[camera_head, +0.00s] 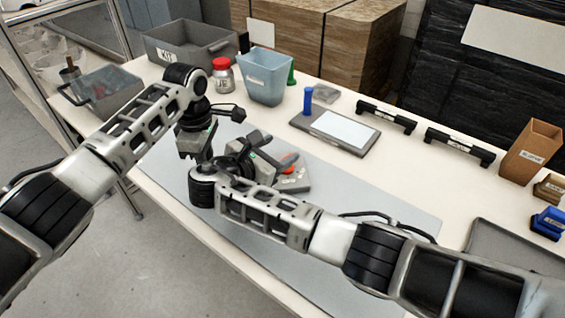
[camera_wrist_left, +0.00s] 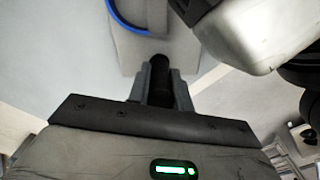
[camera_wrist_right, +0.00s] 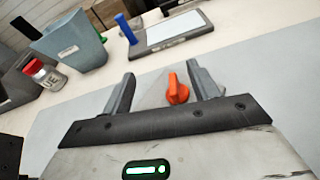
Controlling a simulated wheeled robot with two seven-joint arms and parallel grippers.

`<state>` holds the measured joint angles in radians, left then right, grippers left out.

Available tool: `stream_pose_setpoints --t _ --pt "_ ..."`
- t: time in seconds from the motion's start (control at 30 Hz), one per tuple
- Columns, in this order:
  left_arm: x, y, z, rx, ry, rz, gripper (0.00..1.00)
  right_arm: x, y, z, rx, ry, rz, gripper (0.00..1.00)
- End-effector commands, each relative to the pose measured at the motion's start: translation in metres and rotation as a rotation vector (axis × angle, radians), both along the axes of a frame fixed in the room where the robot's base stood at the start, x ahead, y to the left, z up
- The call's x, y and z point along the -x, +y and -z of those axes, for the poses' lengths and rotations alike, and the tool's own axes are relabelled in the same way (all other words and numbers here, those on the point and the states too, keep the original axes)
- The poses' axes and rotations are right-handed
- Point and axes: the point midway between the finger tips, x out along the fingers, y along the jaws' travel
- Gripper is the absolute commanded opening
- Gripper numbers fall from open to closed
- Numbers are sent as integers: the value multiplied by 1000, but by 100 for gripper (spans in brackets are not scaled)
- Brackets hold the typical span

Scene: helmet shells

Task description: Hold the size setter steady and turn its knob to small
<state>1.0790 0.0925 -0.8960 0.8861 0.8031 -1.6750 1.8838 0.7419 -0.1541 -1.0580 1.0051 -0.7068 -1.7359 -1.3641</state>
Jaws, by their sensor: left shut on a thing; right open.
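The size setter (camera_head: 296,183) is a grey block lying on the grey mat, with an orange knob (camera_head: 288,160) on it. In the left wrist view, my left gripper (camera_wrist_left: 160,72) is shut on a dark upright piece beside a pale grey block with a blue arc; I cannot tell how this piece joins the setter. In the head view, its fingertips are hidden behind my right wrist. My right gripper (camera_wrist_right: 162,76) is open; the orange knob (camera_wrist_right: 177,90) shows between its fingers, nearer the right one. I cannot tell whether they touch. The knob's setting marks are not readable.
Behind the mat (camera_head: 360,205) stand a blue-grey bin (camera_head: 264,78), a red-capped jar (camera_head: 222,76) and a flat panel with a blue post (camera_head: 335,130). Two black handles (camera_head: 386,117) lie farther right.

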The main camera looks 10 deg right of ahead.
Motion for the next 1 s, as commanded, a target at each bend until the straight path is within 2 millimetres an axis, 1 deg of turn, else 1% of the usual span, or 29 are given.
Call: stream_pose_setpoints --t 0.03,0.1,0.2,0.27,0.33,0.43,0.5,0.6,0.7,0.83,0.9,1.0 --pt "0 0 0 1 -1 0 0 -13 -19 -4 10 -80 -37 60" --pt "0 0 0 1 -1 0 0 -30 -40 -15 21 -210 -127 60" --pt "0 0 0 0 -1 0 0 -47 -63 -35 45 -386 -301 60" --pt "0 0 0 0 -1 0 0 -50 -72 -47 62 -467 -423 60" --pt "0 0 0 0 -1 0 0 -48 -79 -58 81 -534 -575 60" --pt "0 0 0 0 0 0 0 -33 -82 -66 110 -573 -803 60" --pt "0 0 0 0 0 0 0 -18 -82 -68 129 -565 -962 60" --pt "0 0 0 0 0 0 0 9 -81 -61 145 -509 -1158 60" --pt "0 0 0 0 0 0 0 34 -81 -52 155 -433 -1304 60" --pt "0 0 0 0 0 0 0 58 -82 -41 160 -349 -1418 60" --pt "0 0 0 0 0 0 0 64 -83 -37 161 -322 -1449 60" --pt "0 0 0 0 0 0 0 68 -83 -30 162 -303 -1465 60"
